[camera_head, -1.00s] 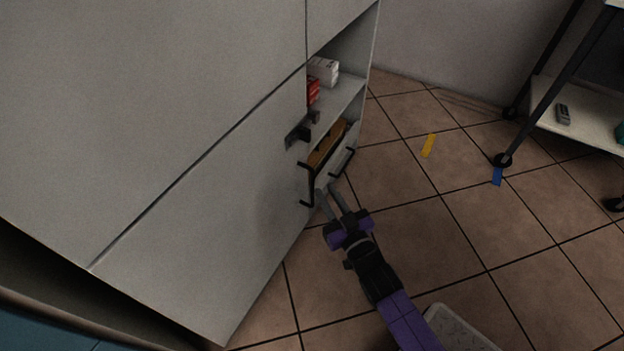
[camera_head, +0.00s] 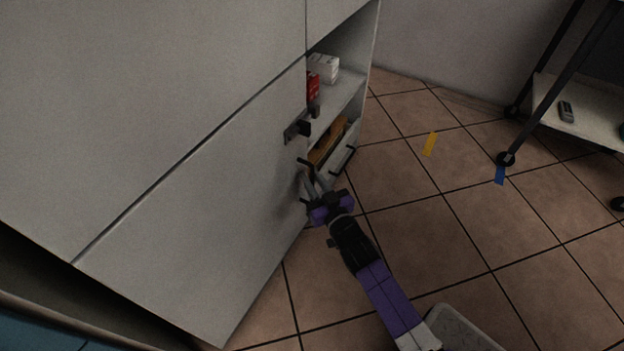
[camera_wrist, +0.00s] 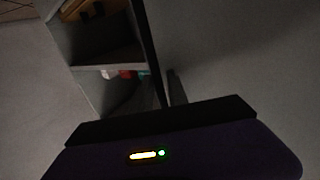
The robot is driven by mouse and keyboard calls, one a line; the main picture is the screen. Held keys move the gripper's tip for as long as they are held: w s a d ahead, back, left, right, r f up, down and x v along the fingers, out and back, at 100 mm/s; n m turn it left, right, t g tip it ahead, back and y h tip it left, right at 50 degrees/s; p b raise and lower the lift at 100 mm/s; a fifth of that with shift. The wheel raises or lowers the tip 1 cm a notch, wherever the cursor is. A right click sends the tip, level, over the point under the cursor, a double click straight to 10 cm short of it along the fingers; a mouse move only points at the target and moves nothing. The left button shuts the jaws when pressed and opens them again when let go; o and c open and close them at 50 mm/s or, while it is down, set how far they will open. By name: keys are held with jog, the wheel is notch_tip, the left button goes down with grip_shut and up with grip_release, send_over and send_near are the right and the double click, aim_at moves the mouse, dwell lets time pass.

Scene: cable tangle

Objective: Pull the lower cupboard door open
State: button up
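The lower cupboard door (camera_head: 200,215) is the large pale grey panel on the left in the head view. Its black bar handle (camera_head: 304,162) stands near the panel's right edge and is partly hidden behind my gripper. My gripper (camera_head: 311,176) is at the lower part of this handle, its two grey fingers apart. The door looks flush below the upper panel.
Right of the door are open shelves with a white box (camera_head: 323,67) and a red item (camera_head: 313,87), and a second black handle (camera_head: 343,160) below. A wheeled cart (camera_head: 580,115) stands right; the tiled floor between is clear.

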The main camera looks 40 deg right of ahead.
jog(key=shift+c, duration=0.4)
grip_shut()
dwell(0.9)
